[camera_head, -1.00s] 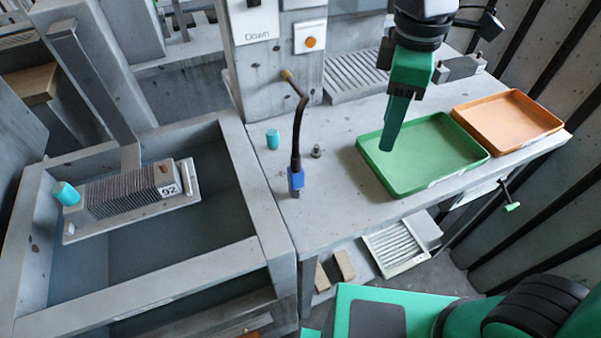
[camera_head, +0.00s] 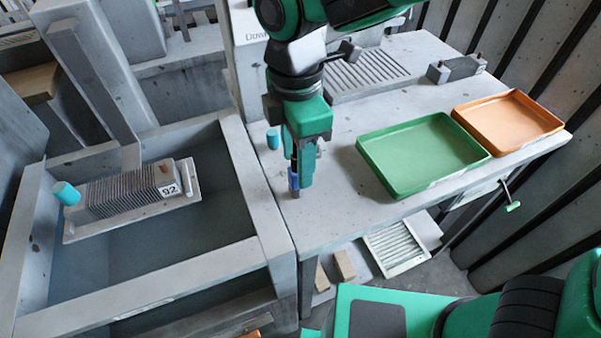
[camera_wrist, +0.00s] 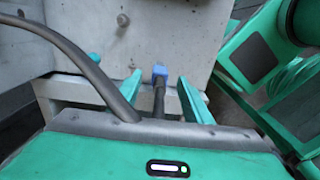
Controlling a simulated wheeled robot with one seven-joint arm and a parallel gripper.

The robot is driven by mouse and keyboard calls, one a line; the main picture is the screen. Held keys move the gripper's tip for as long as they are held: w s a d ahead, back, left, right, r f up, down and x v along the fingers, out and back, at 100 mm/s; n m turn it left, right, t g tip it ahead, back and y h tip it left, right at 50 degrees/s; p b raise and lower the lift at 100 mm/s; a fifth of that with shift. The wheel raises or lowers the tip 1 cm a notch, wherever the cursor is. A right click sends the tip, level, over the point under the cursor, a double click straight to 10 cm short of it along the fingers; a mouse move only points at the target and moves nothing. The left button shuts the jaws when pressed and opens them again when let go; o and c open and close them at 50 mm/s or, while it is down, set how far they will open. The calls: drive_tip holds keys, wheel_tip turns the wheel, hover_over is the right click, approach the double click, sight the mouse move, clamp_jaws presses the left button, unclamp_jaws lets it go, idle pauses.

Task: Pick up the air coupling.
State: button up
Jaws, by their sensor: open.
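The air coupling is the blue piece (camera_head: 294,179) at the lower end of the black hose. In the head view it is partly hidden by my gripper (camera_head: 300,180), which points down at it near the table's left front edge. In the wrist view the blue coupling (camera_wrist: 160,70) sits between the two green fingers of my gripper (camera_wrist: 159,76), with a visible gap on either side. The fingers are open and do not appear to touch it. The hose (camera_wrist: 75,55) curves across the left of the wrist view.
A teal cylinder (camera_head: 273,138) stands on the table (camera_head: 345,220) just behind my gripper. A green tray (camera_head: 425,153) and an orange tray (camera_head: 508,120) lie to the right. A basin (camera_head: 235,165) with a finned block (camera_head: 130,190) is at the left.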

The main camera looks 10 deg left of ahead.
drive_tip(key=shift+w+a+f, duration=0.1)
drive_tip(key=shift+w+f, duration=0.05)
drive_tip(key=shift+f, duration=2.6)
clamp_jaws()
